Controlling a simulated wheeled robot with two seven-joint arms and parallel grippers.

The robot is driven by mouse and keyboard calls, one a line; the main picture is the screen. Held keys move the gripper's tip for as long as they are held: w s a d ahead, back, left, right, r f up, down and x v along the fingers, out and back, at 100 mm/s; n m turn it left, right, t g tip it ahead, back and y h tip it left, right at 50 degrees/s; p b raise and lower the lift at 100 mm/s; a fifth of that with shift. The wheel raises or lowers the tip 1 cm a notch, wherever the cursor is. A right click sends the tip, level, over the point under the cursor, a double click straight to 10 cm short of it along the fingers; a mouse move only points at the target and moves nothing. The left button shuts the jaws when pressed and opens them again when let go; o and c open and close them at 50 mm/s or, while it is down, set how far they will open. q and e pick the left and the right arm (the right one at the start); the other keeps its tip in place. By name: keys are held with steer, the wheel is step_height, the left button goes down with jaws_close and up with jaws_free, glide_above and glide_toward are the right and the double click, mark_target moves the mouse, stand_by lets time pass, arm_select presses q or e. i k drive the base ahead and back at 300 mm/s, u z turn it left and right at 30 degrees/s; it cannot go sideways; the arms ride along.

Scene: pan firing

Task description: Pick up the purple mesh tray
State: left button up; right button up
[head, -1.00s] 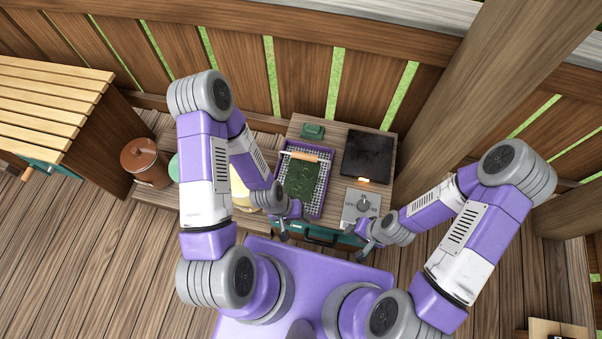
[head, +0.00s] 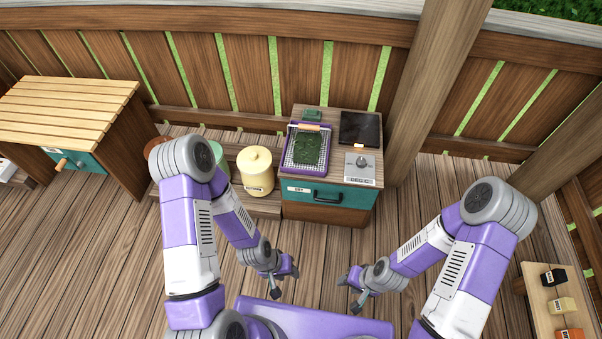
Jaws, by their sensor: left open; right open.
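The purple mesh tray (head: 288,162) lies on the top of the wooden cabinet, at its left side. It has a purple rim, a pale mesh and a wooden handle bar (head: 308,127) at its far end. A dark green piece (head: 309,149) lies in it. My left gripper (head: 283,284) is open and empty, out over the floor in front of the cabinet, well short of the tray. My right gripper (head: 350,296) is open and empty, also over the floor, to the right of the left one. Neither touches the tray.
The cabinet has a teal drawer (head: 346,196) with a dark handle. A black plate (head: 360,129), a grey knob unit (head: 359,166) and a small green block (head: 312,114) share its top. A cream canister (head: 256,172) stands to its left. A wooden post (head: 432,85) rises at right.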

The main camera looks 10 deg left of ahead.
mark_target(306, 149)
steer(key=k, duration=0.25)
steer(key=u, duration=1.05)
steer(key=i, duration=1.9)
steer(key=z, duration=1.05)
